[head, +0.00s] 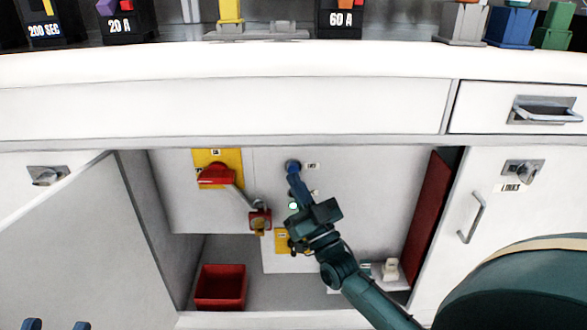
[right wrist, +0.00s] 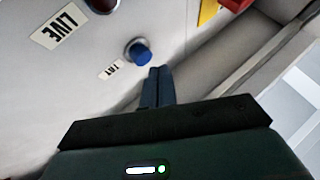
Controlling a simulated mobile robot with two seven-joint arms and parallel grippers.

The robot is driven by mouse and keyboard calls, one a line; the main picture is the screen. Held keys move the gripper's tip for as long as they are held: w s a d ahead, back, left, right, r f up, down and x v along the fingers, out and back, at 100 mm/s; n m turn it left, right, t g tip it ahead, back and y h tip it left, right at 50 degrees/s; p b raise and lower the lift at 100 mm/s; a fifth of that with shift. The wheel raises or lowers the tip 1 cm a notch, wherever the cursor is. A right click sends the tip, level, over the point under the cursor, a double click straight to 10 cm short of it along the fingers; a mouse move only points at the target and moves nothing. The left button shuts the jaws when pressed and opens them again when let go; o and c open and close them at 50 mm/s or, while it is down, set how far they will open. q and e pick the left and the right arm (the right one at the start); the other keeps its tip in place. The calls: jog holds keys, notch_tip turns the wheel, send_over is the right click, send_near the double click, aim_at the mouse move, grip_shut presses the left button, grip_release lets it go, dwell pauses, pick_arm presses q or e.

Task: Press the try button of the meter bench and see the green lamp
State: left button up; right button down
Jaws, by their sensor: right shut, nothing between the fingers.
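The blue try button (head: 292,165) is on the grey panel inside the open cabinet, beside a small label. It also shows in the right wrist view (right wrist: 138,52), with its label beside it. My right gripper (head: 295,178) is shut and empty, its blue fingertips just below the button in the head view. In the right wrist view a small gap shows between the fingertips (right wrist: 158,72) and the button. A pale green glow (head: 293,206) shows beside my right gripper; I cannot tell if it is a bench lamp or my gripper's light. My left gripper (head: 56,325) is open at the bottom left.
A red-handled switch (head: 215,175) on a yellow plate and a red lock-like piece (head: 260,220) are left of the button. A red bin (head: 220,287) stands on the cabinet floor. A dark red lamp (right wrist: 102,4) is by the LIVE label.

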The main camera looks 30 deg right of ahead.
jog(key=s+a+p, duration=0.1)
jog(key=s+p, duration=0.1)
jog(key=s, duration=0.1)
jog(key=s+a+p, duration=0.1)
jog(key=shift+s+a, duration=0.15)
jog(key=shift+a, duration=0.15)
dwell(0.9)
